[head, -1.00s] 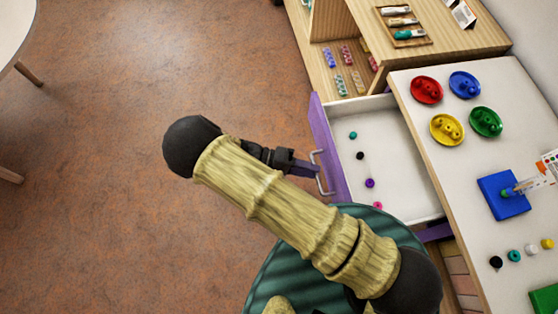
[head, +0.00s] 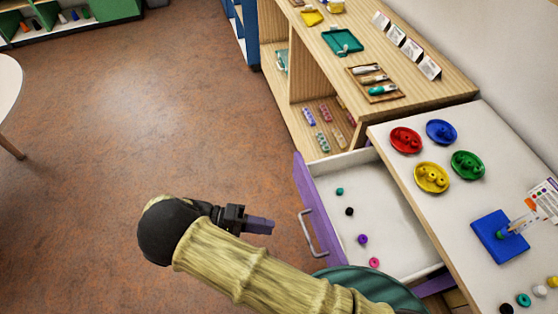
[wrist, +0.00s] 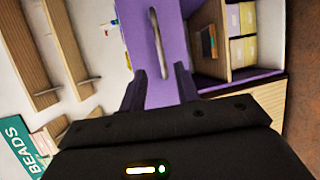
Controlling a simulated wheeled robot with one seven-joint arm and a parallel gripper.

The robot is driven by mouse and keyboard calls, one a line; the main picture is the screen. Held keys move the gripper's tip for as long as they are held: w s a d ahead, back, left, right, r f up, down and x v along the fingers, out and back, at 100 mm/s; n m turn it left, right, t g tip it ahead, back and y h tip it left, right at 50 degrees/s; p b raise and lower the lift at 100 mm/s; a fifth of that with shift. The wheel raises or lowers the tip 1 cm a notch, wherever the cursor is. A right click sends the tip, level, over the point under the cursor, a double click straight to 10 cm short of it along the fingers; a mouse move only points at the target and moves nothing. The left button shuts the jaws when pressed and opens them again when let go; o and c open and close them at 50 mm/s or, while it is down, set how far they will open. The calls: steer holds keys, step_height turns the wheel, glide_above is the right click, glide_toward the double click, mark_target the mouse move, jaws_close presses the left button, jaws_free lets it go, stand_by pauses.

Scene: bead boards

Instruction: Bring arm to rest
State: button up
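My gripper (head: 260,225) is at the left of the open drawer's purple front (head: 318,205). In the head view, a gap of floor shows between its fingertips and the metal handle (head: 313,232). In the wrist view the two dark fingers (wrist: 160,88) stand apart with nothing between them, and the handle (wrist: 155,42) lies beyond their tips. My arm reaches across the bottom of the head view, bent at the dark joint. The drawer (head: 385,215) is pulled out and holds teal, black, purple and pink beads.
The white table (head: 460,215) at right carries red, blue, yellow and green dishes, a blue board (head: 500,237) and loose beads. A wooden shelf (head: 440,75) stands behind the drawer. Open brown floor (head: 150,115) lies to the left, with a round table (head: 8,95) at the edge.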

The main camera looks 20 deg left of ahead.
steer(key=w+d+r+m+g+y+p, duration=0.2)
steer(key=w+d+r+g+y+p, duration=0.4)
steer(key=w+d+r+y, duration=0.6)
steer(key=s+d+r+m+t+y+p, duration=0.2)
steer(key=d+r+t+y+p, duration=0.1)
steer(key=d+r, duration=1.3)
steer(key=d+t, duration=0.1)
steer(key=d, duration=0.3)
steer(key=shift+a, duration=0.2)
